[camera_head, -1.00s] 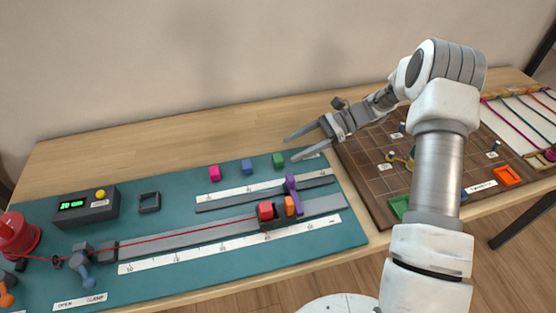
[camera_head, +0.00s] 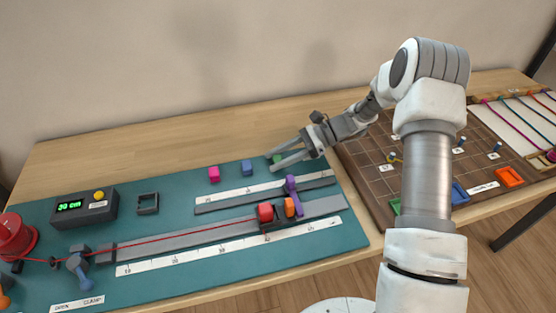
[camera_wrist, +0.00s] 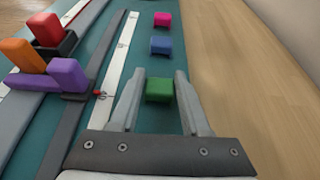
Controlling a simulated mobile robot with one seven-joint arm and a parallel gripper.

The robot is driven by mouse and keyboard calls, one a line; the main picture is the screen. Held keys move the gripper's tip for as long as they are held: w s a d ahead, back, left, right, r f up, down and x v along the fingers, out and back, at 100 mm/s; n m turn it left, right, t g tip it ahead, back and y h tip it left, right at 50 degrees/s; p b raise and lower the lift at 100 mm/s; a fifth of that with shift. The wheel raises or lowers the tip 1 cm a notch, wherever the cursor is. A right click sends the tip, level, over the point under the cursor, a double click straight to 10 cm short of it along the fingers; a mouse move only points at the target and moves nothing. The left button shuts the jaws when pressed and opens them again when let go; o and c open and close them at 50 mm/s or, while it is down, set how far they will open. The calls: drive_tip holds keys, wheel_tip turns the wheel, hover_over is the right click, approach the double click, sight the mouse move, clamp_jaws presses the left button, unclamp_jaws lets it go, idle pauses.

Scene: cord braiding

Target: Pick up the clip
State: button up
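Three small block-like clips lie in a row on the teal mat: pink (camera_head: 214,174), blue (camera_head: 247,168) and green (camera_head: 277,158). The task does not say which one is meant. My gripper (camera_head: 272,163) is open at the green clip, which is partly hidden by the fingers in the head view. In the wrist view, the green clip (camera_wrist: 159,90) lies between my two spread fingers (camera_wrist: 160,77), with a gap on both sides. The blue clip (camera_wrist: 161,45) and pink clip (camera_wrist: 162,19) lie beyond the fingertips.
A purple lever (camera_head: 291,184) stands on the rail beside an orange block (camera_head: 289,207) and a red block (camera_head: 265,212). White ruler strips (camera_head: 240,195) run along the mat. A brown gridded board (camera_head: 364,178) is to the right. The wooden tabletop behind is clear.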

clamp_jaws()
drive_tip(key=shift+r, duration=0.1)
